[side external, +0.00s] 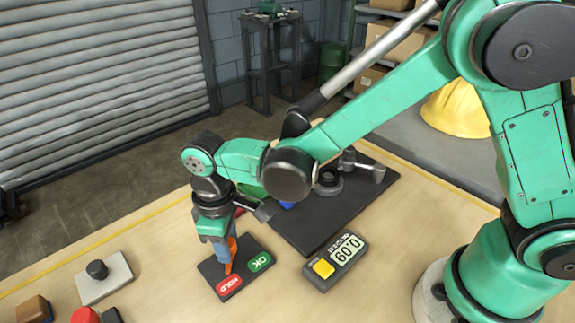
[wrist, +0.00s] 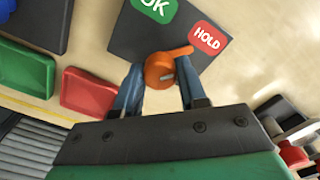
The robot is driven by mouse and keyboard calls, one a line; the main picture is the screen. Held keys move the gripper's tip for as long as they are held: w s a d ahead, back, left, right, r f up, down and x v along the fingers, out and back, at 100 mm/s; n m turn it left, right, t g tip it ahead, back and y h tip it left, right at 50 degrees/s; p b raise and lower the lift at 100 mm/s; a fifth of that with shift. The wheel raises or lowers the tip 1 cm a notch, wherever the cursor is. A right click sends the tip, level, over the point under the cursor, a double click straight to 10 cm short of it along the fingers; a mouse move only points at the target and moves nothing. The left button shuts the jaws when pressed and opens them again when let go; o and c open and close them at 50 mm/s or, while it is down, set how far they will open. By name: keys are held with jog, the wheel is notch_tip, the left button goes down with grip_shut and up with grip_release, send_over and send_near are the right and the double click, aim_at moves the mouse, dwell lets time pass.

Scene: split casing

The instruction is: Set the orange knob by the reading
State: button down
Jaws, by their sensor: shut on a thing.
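The orange knob (wrist: 160,72) stands on a dark plate (wrist: 128,41) with a green OK label (wrist: 154,8) and a red HOLD label (wrist: 207,38). Its pointer aims at HOLD. In the side view the knob (side external: 231,254) is partly hidden by my gripper. My gripper (side external: 226,250) points down over the plate, with its blue-grey fingers shut on the knob from both sides. A dark meter (side external: 308,275) with a yellow button (side external: 323,268) and a lit display (side external: 347,250) lies right of the plate. The display digits are small and seem upside down, so I cannot read them surely.
A dark board (side external: 315,232) with metal fittings lies behind the meter. A grey block with a black knob (side external: 97,270) stands at the left. A red tray (wrist: 88,92) and a green tray (wrist: 25,68) show in the wrist view. Bare table lies left of the plate.

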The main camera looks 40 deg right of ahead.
jog(key=shift+m, duration=0.6)
jog(key=shift+c, duration=2.4)
grip_release()
jog(key=shift+r, duration=2.85)
jog(key=s+d+r+m+t, duration=0.2)
jog(key=d+m+t, duration=0.1)
jog(key=d, duration=0.6)
jog(key=s+d+r+m+t, duration=0.2)
jog(key=d+r+m+t, duration=0.1)
jog(key=d, duration=0.6)
jog(key=shift+s+d+r+m+t, duration=0.25)
jog(key=shift+s+r+m+t, duration=0.15)
jog(key=shift+m+t, duration=0.15)
